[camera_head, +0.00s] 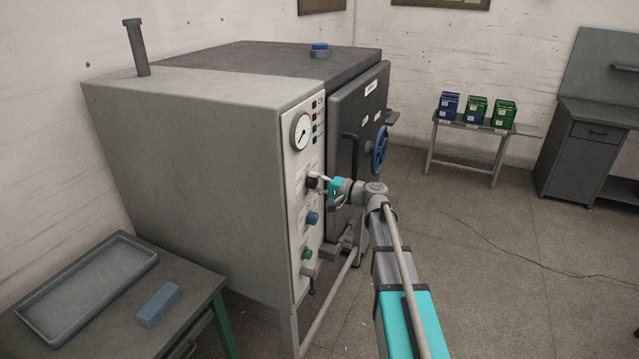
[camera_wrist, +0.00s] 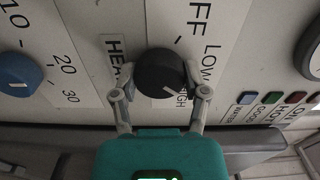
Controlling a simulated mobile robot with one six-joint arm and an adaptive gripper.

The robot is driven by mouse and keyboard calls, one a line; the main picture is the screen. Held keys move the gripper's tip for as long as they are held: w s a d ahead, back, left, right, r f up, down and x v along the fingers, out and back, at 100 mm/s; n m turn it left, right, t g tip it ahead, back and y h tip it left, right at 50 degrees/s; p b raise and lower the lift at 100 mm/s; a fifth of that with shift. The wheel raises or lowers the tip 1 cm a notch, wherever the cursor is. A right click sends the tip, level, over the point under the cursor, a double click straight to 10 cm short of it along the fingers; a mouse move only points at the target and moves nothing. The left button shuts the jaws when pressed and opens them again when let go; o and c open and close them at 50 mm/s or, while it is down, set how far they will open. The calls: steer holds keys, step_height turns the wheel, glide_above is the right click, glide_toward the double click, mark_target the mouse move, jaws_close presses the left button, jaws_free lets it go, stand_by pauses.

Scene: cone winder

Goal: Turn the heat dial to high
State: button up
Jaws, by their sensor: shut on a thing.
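The black heat dial (camera_wrist: 158,68) is on the light control panel, under a label that begins "HEA". My gripper (camera_wrist: 162,82) is shut on the dial, one finger on each side. The dial's white pointer line points down and right in the wrist view, towards the partly covered "HIGH" marking (camera_wrist: 183,98). "LOW" and "OFF" markings stand above it. In the head view, my gripper (camera_head: 326,182) reaches the panel from the right and the dial (camera_head: 312,181) shows just beyond it.
A blue knob (camera_wrist: 18,74) with a number scale is beside the dial; it sits below it in the head view (camera_head: 312,218). A round gauge (camera_head: 301,132) is above. A blue handwheel (camera_head: 379,150) on the dark door is close to my arm's right.

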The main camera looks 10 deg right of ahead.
steer(key=m, duration=0.4)
steer(key=shift+a, duration=0.15)
stand_by(0.4)
steer(key=o, duration=1.1)
steer(key=shift+o, duration=0.2)
steer(key=v, duration=1.2)
